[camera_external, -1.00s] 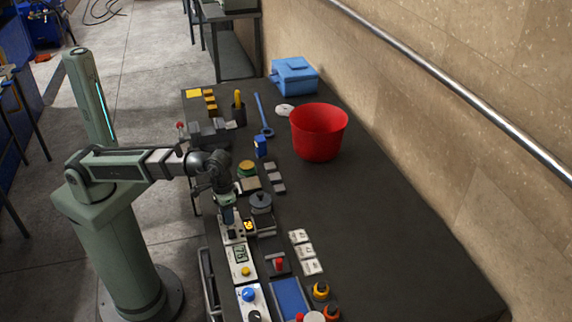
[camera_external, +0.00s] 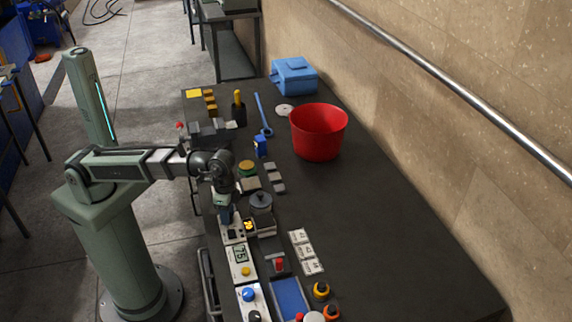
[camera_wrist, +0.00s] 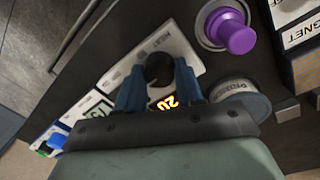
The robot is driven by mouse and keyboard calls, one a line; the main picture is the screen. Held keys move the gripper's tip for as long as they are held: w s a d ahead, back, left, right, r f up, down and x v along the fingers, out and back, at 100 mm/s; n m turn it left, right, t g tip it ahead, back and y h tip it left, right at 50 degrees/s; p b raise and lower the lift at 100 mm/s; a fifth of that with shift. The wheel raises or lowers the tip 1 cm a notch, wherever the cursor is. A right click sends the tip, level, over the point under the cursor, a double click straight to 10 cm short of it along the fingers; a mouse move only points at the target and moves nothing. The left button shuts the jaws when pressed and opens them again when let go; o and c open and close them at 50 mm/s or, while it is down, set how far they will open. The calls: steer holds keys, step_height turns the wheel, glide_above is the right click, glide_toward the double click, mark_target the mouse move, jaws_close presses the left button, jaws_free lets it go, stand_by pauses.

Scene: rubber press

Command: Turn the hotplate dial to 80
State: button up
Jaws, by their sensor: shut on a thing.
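The black round hotplate dial (camera_wrist: 159,71) sits on a white panel (camera_wrist: 128,62) in the wrist view. My gripper (camera_wrist: 158,82) has its two blue fingers on either side of the dial, shut on it. An orange lit display (camera_wrist: 165,103) lies beside the dial; its digits look like 20, seen turned and partly close to my gripper. In the external view my gripper (camera_external: 226,217) points down at the panel, and its body hides most of the dial. The orange display (camera_external: 249,225) shows to its right there, too small to read surely.
A white unit with a green display (camera_external: 239,254) and yellow knob stands just in front. A dark round-topped item (camera_external: 261,201) is close behind to the right. A red bucket (camera_external: 319,132) stands farther back. The table's right side is clear.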

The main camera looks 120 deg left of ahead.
steer(key=shift+m, duration=1.9)
steer(key=o, duration=1)
steer(key=shift+o, duration=0.2)
step_height(320, 180, up, 12)
steer(key=shift+a, duration=0.3)
steer(key=shift+w, duration=0.1)
